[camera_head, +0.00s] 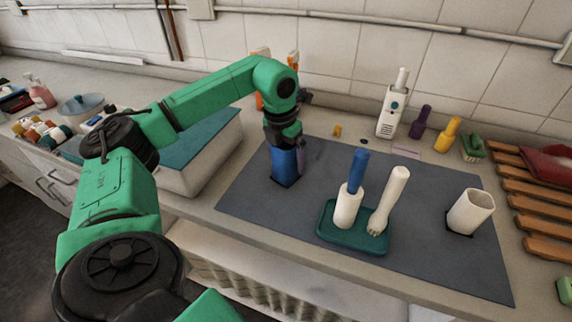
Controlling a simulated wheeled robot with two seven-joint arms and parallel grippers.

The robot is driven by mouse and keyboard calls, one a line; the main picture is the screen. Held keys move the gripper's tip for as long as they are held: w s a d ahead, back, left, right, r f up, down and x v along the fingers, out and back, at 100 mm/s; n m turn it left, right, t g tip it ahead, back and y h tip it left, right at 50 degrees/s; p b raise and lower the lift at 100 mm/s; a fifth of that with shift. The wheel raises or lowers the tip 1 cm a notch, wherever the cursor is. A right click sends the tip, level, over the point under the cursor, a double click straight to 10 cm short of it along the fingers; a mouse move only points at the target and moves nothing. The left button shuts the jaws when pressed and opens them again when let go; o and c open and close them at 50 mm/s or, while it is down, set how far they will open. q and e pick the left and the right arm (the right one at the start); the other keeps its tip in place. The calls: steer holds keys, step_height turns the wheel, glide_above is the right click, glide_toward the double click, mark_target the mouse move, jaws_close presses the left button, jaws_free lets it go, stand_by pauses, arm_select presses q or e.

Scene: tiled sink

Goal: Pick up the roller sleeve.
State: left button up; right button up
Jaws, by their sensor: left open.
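A white cylinder with a blue upper part (348,205) stands upright on a teal tray (334,236); it looks most like the roller sleeve, but I cannot be sure. A white brush-like tool (390,198) leans beside it on the same tray. My left gripper (287,147) points down, open, at a blue upright holder (284,166) left of the tray. The holder's top is partly hidden by the gripper, and I cannot tell whether they touch. A purple piece shows at the gripper's right side. My right gripper is not in view.
A white open cup (470,212) stands at the right of the grey mat (420,255). A white bottle (392,112), purple and yellow bottles and a green brush stand behind. A wooden rack (535,200) is far right. A teal-topped box (205,150) lies under my left arm.

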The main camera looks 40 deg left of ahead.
arm_select(q)
steer(key=shift+w+f, duration=0.1)
steer(key=shift+f, duration=0.4)
steer(key=c, duration=1.5)
steer(key=shift+o, duration=0.2)
steer(key=shift+r, duration=0.1)
